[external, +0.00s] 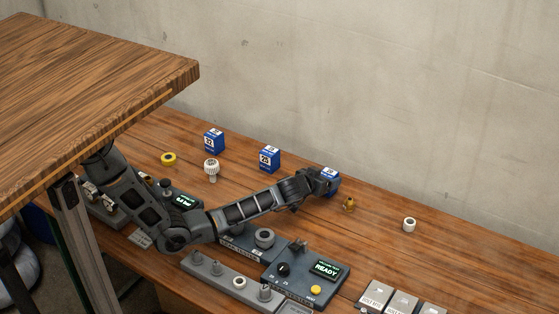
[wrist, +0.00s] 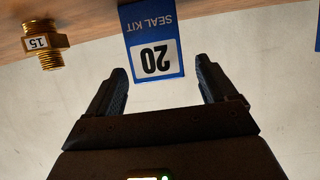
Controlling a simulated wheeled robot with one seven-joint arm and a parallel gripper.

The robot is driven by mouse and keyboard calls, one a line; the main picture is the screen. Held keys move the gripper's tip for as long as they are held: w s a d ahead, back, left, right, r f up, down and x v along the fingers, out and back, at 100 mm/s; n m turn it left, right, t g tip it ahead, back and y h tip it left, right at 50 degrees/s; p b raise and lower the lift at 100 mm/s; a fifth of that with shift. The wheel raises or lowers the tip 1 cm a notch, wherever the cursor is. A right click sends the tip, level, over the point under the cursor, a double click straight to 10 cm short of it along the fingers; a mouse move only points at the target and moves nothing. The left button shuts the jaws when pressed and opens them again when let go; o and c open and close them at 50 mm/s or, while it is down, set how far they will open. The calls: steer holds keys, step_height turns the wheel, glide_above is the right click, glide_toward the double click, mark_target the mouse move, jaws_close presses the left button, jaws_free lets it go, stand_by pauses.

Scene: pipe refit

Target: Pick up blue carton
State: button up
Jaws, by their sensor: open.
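A blue and white carton marked "SEAL KIT 20" (wrist: 155,45) is upside down in the wrist view, between and just beyond my fingertips. My gripper (wrist: 162,85) is open, with one finger to each side of the carton and a gap on both sides. In the external view my gripper (external: 322,183) is at that carton (external: 331,174), which is partly hidden behind it. Two other blue cartons stand on the bench: one (external: 214,141) at the back left and one (external: 269,159) nearer the middle.
A brass fitting marked 15 (wrist: 45,44) stands close beside the carton; it also shows in the external view (external: 348,204). A white ring (external: 409,225) is farther right. A white knurled part (external: 211,170) and yellow ring (external: 168,159) are left. A READY panel (external: 326,270) is in front.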

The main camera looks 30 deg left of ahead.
mark_target(328, 173)
steer(key=shift+b+x, duration=0.5)
steer(key=shift+x, duration=1.05)
steer(key=c, duration=1.1)
